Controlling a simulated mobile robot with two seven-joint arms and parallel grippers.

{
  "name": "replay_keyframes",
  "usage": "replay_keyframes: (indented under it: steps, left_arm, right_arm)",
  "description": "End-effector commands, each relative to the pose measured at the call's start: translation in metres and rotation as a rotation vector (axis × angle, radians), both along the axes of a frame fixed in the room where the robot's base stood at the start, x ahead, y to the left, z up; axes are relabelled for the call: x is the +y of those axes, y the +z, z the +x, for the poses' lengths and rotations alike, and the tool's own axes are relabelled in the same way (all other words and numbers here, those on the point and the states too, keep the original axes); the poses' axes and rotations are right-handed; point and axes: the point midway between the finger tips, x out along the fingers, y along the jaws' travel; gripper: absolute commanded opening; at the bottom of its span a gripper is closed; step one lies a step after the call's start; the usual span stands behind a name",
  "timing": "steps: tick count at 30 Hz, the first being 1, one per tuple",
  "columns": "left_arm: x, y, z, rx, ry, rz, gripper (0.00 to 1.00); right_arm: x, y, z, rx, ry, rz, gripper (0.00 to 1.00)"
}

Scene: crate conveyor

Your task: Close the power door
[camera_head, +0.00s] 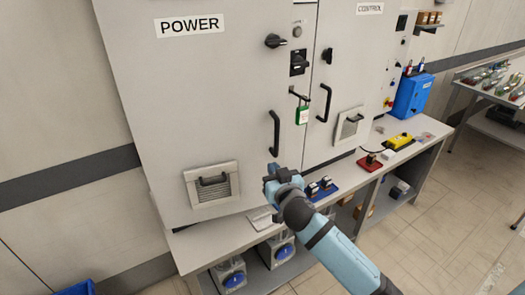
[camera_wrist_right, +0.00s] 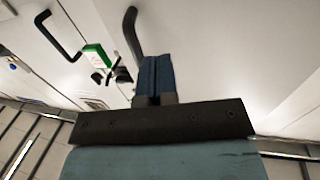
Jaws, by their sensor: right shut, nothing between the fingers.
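The grey power door (camera_head: 225,100) carries the label POWER (camera_head: 189,25) and fills the upper left of the head view. I cannot tell whether it is fully flush with the cabinet. Its black bar handle (camera_head: 275,133) is near its right edge and also shows in the right wrist view (camera_wrist_right: 132,32). My right gripper (camera_head: 270,172) is shut and empty, in front of the door's lower right part, just below the handle. Its closed blue fingers (camera_wrist_right: 155,75) point toward the door surface; contact cannot be told. My left gripper is not in view.
The control door (camera_head: 345,80) stands to the right with its own handle (camera_head: 324,103). A green tag (camera_head: 302,115) hangs between the handles.

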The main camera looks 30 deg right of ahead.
Motion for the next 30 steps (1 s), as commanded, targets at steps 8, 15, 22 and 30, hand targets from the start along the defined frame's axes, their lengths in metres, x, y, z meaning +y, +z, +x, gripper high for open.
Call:
replay_keyframes:
  steps: [8, 15, 22, 30]
  left_arm:
    - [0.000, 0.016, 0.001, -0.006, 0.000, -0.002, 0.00]
    - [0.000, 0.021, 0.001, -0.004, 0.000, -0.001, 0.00]
    - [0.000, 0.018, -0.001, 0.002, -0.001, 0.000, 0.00]
    - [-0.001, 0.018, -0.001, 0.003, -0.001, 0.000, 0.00]
  right_arm:
    - [-0.011, 0.003, 0.060, 0.000, 0.000, -0.003, 0.00]
    - [-0.016, 0.001, 0.089, 0.001, 0.000, -0.002, 0.00]
    - [-0.017, 0.000, 0.096, 0.000, 0.000, 0.000, 0.00]
    - [-0.017, 0.000, 0.098, 0.001, 0.006, -0.001, 0.00]
